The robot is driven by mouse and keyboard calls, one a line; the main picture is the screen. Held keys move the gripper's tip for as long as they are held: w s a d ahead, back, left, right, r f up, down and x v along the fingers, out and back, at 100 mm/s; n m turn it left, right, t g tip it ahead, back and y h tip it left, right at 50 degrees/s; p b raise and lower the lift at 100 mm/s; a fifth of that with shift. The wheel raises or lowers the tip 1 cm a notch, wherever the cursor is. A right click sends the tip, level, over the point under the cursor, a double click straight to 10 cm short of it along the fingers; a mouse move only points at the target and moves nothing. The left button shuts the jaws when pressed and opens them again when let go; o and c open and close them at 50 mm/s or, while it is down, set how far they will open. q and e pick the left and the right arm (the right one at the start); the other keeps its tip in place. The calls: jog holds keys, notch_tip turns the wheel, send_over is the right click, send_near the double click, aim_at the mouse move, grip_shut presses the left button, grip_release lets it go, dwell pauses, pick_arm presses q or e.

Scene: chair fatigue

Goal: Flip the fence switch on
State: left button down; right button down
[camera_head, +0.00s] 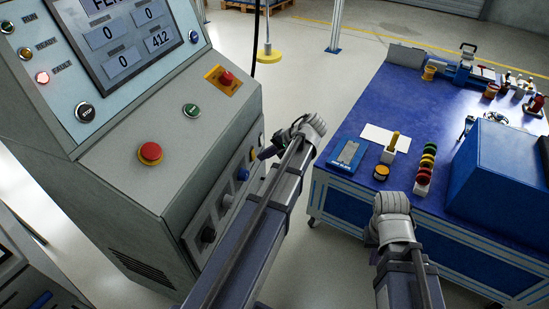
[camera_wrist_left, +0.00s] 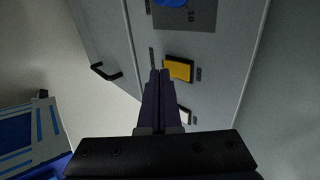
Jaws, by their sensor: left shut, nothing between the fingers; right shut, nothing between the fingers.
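The grey control cabinet (camera_head: 200,145) stands at the left, with a row of knobs and switches on its side panel. A yellow rocker-like switch (camera_wrist_left: 180,69) shows in the left wrist view; its orange edge also shows in the head view (camera_head: 254,153). I cannot read its label or tell its position. My left gripper (camera_head: 264,154) is shut and empty, pointing at this panel. In the left wrist view its fingertips (camera_wrist_left: 159,72) are just left of the yellow switch; contact is unclear. My right gripper (camera_head: 373,236) is shut and empty, largely hidden by its wrist, before the blue table.
A blue knob (camera_head: 243,174) and a black knob (camera_head: 208,234) share the side panel. Red stop buttons (camera_head: 150,152) sit on the cabinet's sloped top. The blue workbench (camera_head: 340,120) with tools stands at the right. Open floor lies between cabinet and bench.

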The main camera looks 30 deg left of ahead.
pick_arm(q)
jog(key=shift+a, duration=0.45)
jog(key=shift+f, duration=0.1)
jog(key=shift+s+a+f+b, duration=0.1)
jog(key=shift+a+f+b, duration=0.2)
jog(key=shift+f+b, duration=0.2)
jog(key=shift+r, duration=0.2)
jog(key=shift+a+r+p, duration=0.1)
jog(key=shift+r+p, duration=0.7)
jog(key=shift+p, duration=0.1)
